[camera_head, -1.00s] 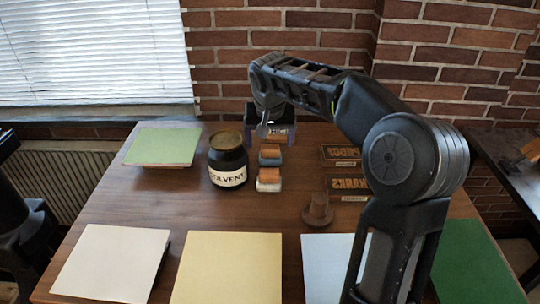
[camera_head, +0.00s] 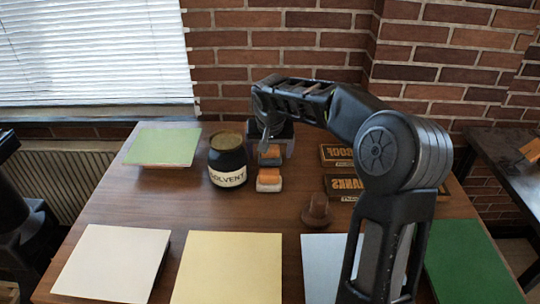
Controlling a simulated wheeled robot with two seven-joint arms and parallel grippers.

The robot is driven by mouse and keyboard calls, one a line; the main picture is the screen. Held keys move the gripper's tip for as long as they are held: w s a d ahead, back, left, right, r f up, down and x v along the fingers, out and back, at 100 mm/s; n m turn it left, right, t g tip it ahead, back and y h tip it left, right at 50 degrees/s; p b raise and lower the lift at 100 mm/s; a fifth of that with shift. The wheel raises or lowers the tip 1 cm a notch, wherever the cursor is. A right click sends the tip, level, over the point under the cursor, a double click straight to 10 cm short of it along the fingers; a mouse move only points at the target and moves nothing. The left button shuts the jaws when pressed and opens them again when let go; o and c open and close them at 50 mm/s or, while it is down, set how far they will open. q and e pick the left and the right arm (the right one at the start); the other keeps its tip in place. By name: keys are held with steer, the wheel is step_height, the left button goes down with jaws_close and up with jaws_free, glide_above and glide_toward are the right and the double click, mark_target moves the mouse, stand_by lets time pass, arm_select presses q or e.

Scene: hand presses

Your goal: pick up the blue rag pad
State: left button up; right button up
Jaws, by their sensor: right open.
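The blue rag pad (camera_head: 270,160) is a small block with an orange top and a dark blue-grey lower part. It sits on the brown table just right of the solvent jar. My right gripper (camera_head: 275,148) reaches in over the far end of the table. It is open, with its fingers at the pad's far end, one toward each side. Part of the gripper is hidden behind my own wrist, and I cannot tell whether it touches the pad. My left gripper is not in view.
A similar orange-topped pad with a pale base (camera_head: 269,180) sits just nearer. The solvent jar (camera_head: 227,160) is close on the left. A brown knobbed object (camera_head: 317,210) and two lettered plates (camera_head: 343,186) are on the right. Coloured panels (camera_head: 228,268) line the front.

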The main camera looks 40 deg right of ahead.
stand_by(0.4)
steer(key=c, duration=1.5)
steer(key=shift+r, duration=0.15)
step_height(320, 180, up, 10)
steer(key=shift+f+p, duration=0.1)
steer(key=shift+p, duration=0.2)
steer(key=o, duration=0.8)
steer(key=c, duration=0.6)
